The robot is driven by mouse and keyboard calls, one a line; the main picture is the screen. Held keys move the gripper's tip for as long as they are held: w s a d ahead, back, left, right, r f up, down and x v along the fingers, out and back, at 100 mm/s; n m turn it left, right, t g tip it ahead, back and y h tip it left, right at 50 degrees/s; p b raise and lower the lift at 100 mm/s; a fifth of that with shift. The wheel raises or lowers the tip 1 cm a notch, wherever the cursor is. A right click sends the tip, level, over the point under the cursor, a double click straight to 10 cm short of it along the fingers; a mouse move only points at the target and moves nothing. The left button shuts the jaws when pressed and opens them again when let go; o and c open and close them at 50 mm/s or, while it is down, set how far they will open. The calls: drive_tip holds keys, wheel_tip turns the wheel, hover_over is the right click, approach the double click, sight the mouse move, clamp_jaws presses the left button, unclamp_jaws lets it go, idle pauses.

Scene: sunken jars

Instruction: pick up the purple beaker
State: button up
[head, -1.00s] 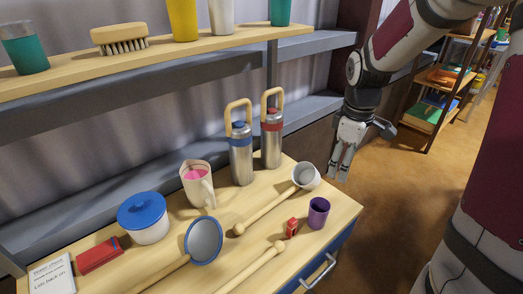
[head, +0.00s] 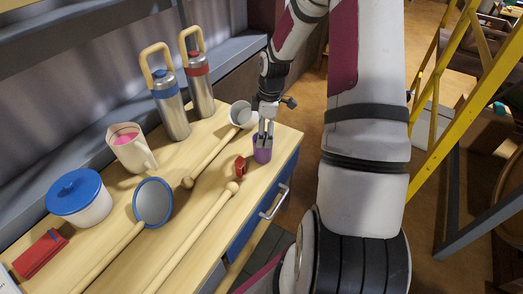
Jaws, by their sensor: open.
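The purple beaker (head: 262,153) stands upright near the right end of the wooden tabletop (head: 290,137), close to its front edge. My gripper (head: 266,138) points down at the beaker, with its fingers at the beaker's rim. The fingers are open. They cover part of the beaker's upper side, and I cannot tell whether a finger is inside it or whether they touch it.
A ladle with a white cup (head: 241,114) lies just left of my gripper. A small red object (head: 240,166) and a wooden-handled rod (head: 197,236) lie left of the beaker. Two steel flasks (head: 171,111) (head: 202,91) stand behind. A yellow ladder-like frame (head: 458,110) rises at right.

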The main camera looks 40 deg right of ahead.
drive_tip(key=shift+s+a+f+b, duration=0.1)
drive_tip(key=shift+a+f+b, duration=0.1)
drive_tip(key=shift+f, duration=0.85)
drive_tip(key=shift+a+f+b, duration=0.1)
drive_tip(key=shift+f+b, duration=0.15)
drive_tip(key=shift+f, duration=0.85)
drive_tip(key=shift+s+a+f+b, duration=0.1)
drive_tip(key=shift+a+f+b, duration=0.1)
drive_tip(key=shift+f, duration=0.85)
drive_tip(key=c, duration=1.4)
drive_tip(key=shift+w+r, duration=0.1)
drive_tip(key=shift+r, duration=0.4)
wheel_tip(320, 180, up, 3)
drive_tip(key=shift+p, duration=0.5)
drive_tip(key=s+a, duration=0.1)
drive_tip(key=s, duration=0.4)
drive_tip(key=s+a+p, duration=0.1)
drive_tip(key=s, duration=0.4)
drive_tip(key=s+a+r+p, duration=0.1)
drive_tip(key=s+a, duration=0.1)
drive_tip(key=s, duration=0.3)
drive_tip(key=shift+s+a, duration=0.1)
drive_tip(key=shift+s, duration=0.15)
